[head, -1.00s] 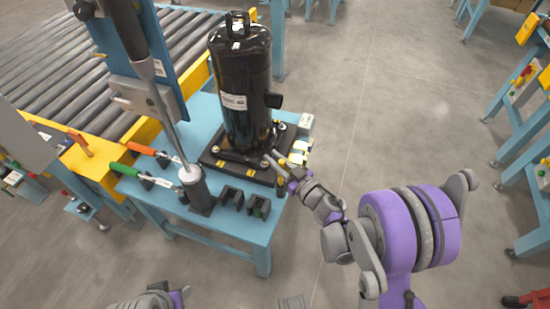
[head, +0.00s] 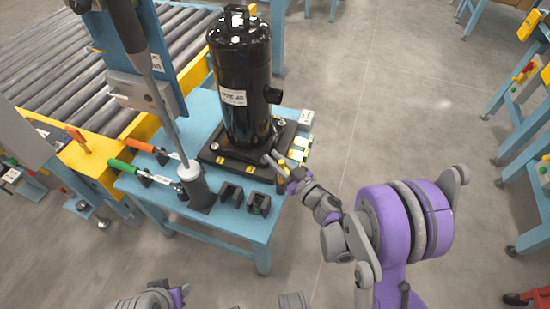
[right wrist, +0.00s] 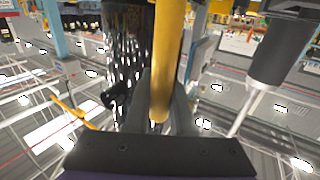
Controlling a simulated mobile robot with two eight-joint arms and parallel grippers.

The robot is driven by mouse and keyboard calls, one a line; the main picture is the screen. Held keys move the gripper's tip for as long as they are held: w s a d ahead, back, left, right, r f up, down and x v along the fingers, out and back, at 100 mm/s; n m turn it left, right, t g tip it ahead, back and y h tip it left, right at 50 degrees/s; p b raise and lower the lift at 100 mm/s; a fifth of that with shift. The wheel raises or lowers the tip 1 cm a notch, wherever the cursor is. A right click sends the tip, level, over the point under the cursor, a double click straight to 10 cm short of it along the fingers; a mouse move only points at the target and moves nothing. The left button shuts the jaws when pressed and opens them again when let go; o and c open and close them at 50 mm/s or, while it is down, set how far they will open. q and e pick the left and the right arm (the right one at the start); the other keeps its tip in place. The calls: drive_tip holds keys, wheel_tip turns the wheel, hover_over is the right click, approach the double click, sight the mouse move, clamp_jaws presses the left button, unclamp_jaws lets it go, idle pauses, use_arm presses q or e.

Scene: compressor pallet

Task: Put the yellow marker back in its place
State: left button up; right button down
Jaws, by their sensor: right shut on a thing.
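The yellow marker (right wrist: 166,50) stands between the fingers of my right gripper (right wrist: 160,105) in the right wrist view, and the gripper is shut on it. In the head view my right gripper (head: 277,162) is at the front right of the black compressor (head: 242,85), close to its base plate; a little of the marker's yellow (head: 281,170) shows there. Two black holders (head: 230,194) (head: 258,203) stand at the table's front edge, left of and below the gripper. Part of my left arm shows at the bottom edge; its fingertips cannot be made out.
The blue table (head: 230,232) also carries a dark cylinder with a grey rod (head: 197,185), a green-handled tool (head: 124,166) and an orange-handled tool (head: 140,146). A roller conveyor (head: 70,75) lies behind left. The floor to the right is open.

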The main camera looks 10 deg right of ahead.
use_arm(q)
drive_tip(key=shift+f, duration=0.2)
use_arm(e)
drive_tip(key=shift+f, duration=1.25)
drive_tip(key=c, duration=0.7)
unclamp_jaws()
use_arm(q)
drive_tip(key=shift+s+d, duration=0.1)
